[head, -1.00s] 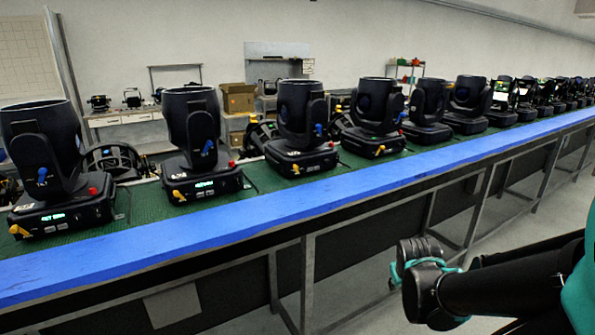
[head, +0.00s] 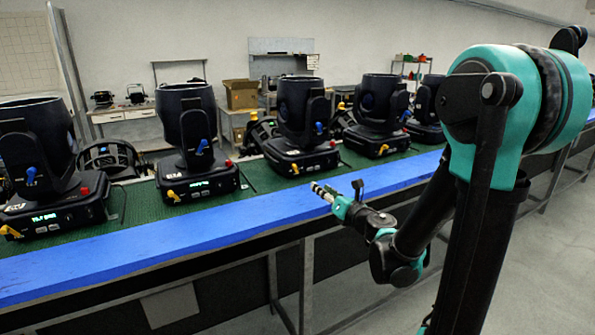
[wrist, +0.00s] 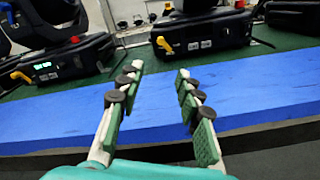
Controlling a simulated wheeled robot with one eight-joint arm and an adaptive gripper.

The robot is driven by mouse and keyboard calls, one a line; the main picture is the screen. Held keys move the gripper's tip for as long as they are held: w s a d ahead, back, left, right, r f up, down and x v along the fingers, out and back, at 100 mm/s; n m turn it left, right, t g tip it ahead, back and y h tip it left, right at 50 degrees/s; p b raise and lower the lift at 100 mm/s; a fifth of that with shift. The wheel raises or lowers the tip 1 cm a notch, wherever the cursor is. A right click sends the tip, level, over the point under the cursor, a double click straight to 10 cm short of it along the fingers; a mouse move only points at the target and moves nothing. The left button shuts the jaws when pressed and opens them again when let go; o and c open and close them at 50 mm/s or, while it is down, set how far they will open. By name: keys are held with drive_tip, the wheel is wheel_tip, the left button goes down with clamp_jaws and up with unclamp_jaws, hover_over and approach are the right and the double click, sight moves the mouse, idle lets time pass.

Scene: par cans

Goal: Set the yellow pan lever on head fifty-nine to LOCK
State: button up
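Black moving heads stand in a row on the bench, each with a yellow lever low on its front left corner. In the head view these levers show on the far left head (head: 10,232), the second head (head: 173,197), the third head (head: 294,168) and the fourth (head: 383,149). The display numbers are too small to tell which head is fifty-nine. My gripper (head: 318,187) is over the blue bench edge, in front of the third head. In the wrist view my gripper (wrist: 155,85) is open and empty; one yellow lever (wrist: 164,44) lies beyond the fingers, another (wrist: 20,77) at left.
The blue edge strip (head: 200,238) runs along the front of the green-topped bench (head: 140,205). Blue levers (head: 202,147) and red knobs sit on the heads. Cables lie between the bases. The floor (head: 540,270) at right is clear.

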sight(296, 168)
drive_tip(key=x, duration=1.7)
drive_tip(key=shift+c, duration=0.6)
clamp_jaws()
